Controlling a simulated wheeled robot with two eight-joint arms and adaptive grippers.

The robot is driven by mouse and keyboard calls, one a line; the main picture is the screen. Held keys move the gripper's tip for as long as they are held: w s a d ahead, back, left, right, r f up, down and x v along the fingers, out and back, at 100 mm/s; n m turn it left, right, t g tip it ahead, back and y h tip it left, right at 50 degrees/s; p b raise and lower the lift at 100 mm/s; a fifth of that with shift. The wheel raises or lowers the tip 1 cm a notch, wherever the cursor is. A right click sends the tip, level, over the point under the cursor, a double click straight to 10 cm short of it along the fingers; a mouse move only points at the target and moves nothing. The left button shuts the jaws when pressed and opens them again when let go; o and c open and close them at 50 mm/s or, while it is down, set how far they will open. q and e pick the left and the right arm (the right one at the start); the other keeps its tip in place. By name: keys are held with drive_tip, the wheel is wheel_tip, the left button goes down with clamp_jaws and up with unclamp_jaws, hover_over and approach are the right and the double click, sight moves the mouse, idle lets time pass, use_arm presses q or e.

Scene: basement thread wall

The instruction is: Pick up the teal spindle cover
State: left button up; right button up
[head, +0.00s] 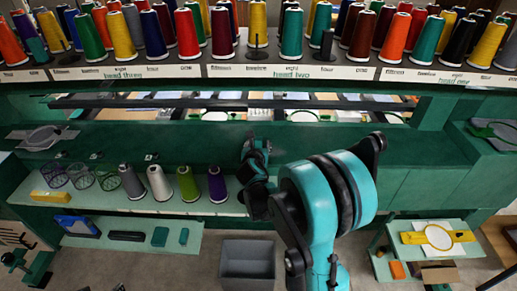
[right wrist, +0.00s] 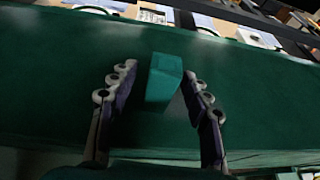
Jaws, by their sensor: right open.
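A teal block-shaped cover (right wrist: 163,80) shows in the right wrist view, against the dark green machine panel. It looks like the spindle cover. My right gripper (right wrist: 159,75) is open, with one finger on each side of the cover. A wider gap shows on the left than on the right, and I cannot tell whether a finger touches it. In the head view my right gripper (head: 257,165) is in front of the green panel, and the cover is not visible there, probably hidden behind the gripper or arm. My left gripper is not in view.
Cones of coloured thread (head: 188,33) line the top rack. A shelf (head: 100,199) below the panel holds several cones and wire baskets. A grey bin (head: 247,262) stands on the floor.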

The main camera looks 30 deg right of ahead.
sight(259, 138)
drive_tip(key=shift+r, duration=0.1)
drive_tip(key=c, duration=0.9)
drive_tip(key=shift+r, duration=0.25)
wheel_tip(259, 138, up, 4)
drive_tip(key=shift+p, duration=1.1)
drive_tip(key=s+d+r+p, duration=0.1)
drive_tip(key=s+r, duration=0.1)
drive_tip(key=s, duration=0.1)
drive_tip(key=s+d+r+p, duration=0.1)
drive_tip(key=s+d+r, duration=0.1)
drive_tip(key=s, duration=0.2)
drive_tip(key=s+d+r+p, duration=0.1)
drive_tip(key=s+d+r, duration=0.1)
drive_tip(key=s, duration=0.1)
drive_tip(key=shift+s+r, duration=0.25)
drive_tip(key=shift+s, duration=0.05)
